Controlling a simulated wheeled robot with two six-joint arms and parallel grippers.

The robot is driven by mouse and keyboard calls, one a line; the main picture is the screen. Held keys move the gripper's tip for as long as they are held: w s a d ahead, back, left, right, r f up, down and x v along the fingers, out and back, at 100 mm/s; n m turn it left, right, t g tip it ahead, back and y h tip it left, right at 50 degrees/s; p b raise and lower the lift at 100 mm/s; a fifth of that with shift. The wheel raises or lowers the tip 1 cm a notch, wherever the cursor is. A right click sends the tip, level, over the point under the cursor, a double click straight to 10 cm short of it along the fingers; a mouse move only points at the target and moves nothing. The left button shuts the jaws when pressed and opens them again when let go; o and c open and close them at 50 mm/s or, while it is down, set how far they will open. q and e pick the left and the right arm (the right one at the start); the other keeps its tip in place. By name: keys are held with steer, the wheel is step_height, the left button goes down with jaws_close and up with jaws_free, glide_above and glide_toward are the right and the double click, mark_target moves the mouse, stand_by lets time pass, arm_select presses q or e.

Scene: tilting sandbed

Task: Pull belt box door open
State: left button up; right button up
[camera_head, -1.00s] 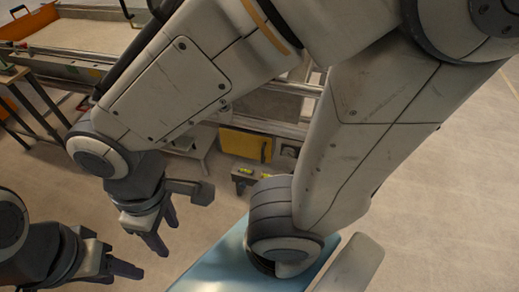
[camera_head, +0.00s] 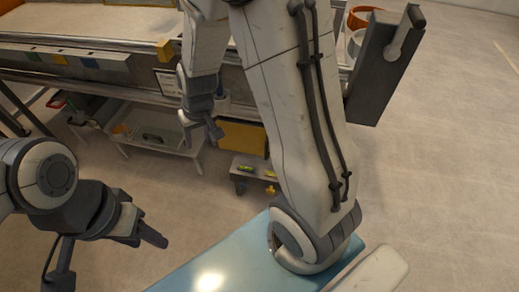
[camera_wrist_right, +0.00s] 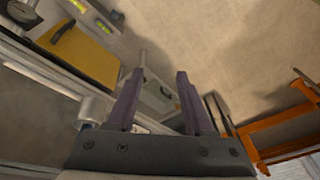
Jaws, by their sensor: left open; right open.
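The belt box door appears to be the yellow panel (camera_head: 242,137) low under the sandbed frame in the head view. It looks closed, and part of its right side is hidden by my right arm. A yellow panel (camera_wrist_right: 80,52) also shows at the upper left of the right wrist view. My right gripper (camera_head: 204,134) points down just left of the panel, apart from it as far as I can tell. In the wrist view its two fingers (camera_wrist_right: 156,73) are spread, with nothing between them. My left gripper (camera_head: 152,236) is open and empty at the lower left, far from the panel.
The sandbed frame (camera_head: 110,73) runs across the back. A low grey tray table (camera_head: 150,135) stands left of the panel. A grey block with green-yellow level vials (camera_head: 250,170) is below it. Orange framing (camera_wrist_right: 282,128) shows right in the wrist view. Open floor lies right.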

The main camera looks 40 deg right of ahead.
steer(key=w+d+f+m+h+b, duration=0.1)
steer(key=d+f+m+h+b, duration=0.2)
steer(key=d+f, duration=0.95)
steer(key=w+d+f+m+h+b, duration=0.15)
steer(key=d+f+m+b, duration=0.3)
steer(key=d+f, duration=0.8)
steer(key=shift+n+t+y, duration=0.3)
steer(key=shift+n+y, duration=0.05)
steer(key=b+x, duration=0.1)
steer(key=x, duration=0.2)
steer(key=b+x, duration=0.1)
steer(key=x, duration=0.2)
steer(key=b+x, duration=0.1)
steer(key=x, duration=0.2)
steer(key=shift+w+d+f, duration=0.2)
steer(key=shift+w+d, duration=0.05)
steer(key=shift+d, duration=0.15)
arm_select(q)
step_height(320, 180, down, 14)
arm_select(e)
jaws_close()
